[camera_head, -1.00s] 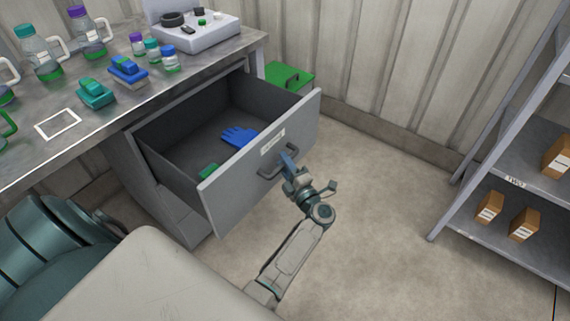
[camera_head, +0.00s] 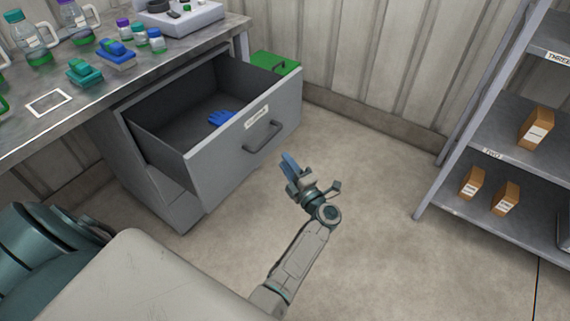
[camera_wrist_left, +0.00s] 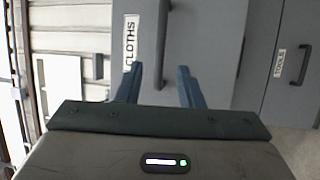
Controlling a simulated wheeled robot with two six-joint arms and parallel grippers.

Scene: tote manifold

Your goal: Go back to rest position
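My left gripper (camera_head: 290,164) is open and empty, in front of the pulled-out grey drawer (camera_head: 235,136). Its blue fingers stand apart from the drawer's dark handle (camera_head: 263,136), with floor visible between them. In the left wrist view the two open fingers (camera_wrist_left: 158,68) point toward the drawer front, and the handle (camera_wrist_left: 162,40) shows between and beyond them. The drawer label there reads "CLOTHS" (camera_wrist_left: 131,42). A blue glove-like cloth (camera_head: 221,118) lies inside the open drawer. My right gripper is not in view.
The workbench (camera_head: 92,104) at left holds bottles, small jars and green and blue items. A green box (camera_head: 274,62) sits behind the drawer. A metal shelf (camera_head: 500,190) with small brown boxes stands at right. The floor (camera_head: 365,200) between is clear.

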